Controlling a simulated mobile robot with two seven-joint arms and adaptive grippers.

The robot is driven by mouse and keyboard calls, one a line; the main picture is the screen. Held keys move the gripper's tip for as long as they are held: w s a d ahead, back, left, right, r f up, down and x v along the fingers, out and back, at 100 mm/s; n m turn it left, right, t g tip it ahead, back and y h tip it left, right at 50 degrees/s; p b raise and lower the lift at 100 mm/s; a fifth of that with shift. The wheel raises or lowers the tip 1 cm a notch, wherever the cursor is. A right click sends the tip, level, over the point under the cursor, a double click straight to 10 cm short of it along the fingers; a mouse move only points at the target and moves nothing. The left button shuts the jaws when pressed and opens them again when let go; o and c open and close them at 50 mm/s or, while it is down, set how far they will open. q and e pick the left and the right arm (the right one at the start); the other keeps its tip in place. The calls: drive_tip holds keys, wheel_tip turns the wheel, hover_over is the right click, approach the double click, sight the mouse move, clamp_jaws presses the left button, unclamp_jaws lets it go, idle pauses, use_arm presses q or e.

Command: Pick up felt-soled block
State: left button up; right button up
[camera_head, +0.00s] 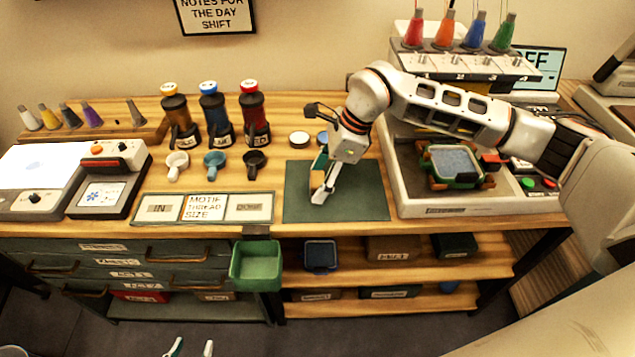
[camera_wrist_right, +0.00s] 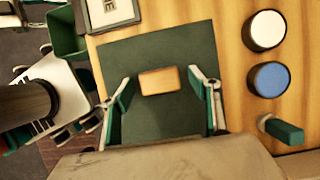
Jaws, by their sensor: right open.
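The block (camera_wrist_right: 159,81) is a small piece with a tan wooden top, lying on the dark green mat (camera_wrist_right: 130,50). Its underside is hidden. In the head view the block (camera_head: 316,180) is partly covered by my right gripper (camera_head: 323,188), which points down over the mat. In the right wrist view my right gripper (camera_wrist_right: 166,100) is open, with one finger on each side of the block and clear gaps between. My left gripper (camera_head: 191,348) shows only its two separated fingertips at the bottom edge of the head view, away from the table, open and empty.
A white round pad (camera_wrist_right: 265,30) and a blue one (camera_wrist_right: 270,79) sit beside the mat. A walled tray (camera_head: 430,211) stands right of it, small cups (camera_head: 215,162) and bottles left. A green bin (camera_head: 256,266) hangs at the table's front edge.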

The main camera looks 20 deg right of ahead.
sight(319, 178)
drive_tip(key=c, duration=1.2)
drive_tip(key=shift+r, duration=0.1)
wheel_tip(319, 178, up, 20)
drive_tip(key=shift+p, duration=0.5)
drive_tip(key=shift+o, duration=0.7)
drive_tip(key=shift+a, duration=0.1)
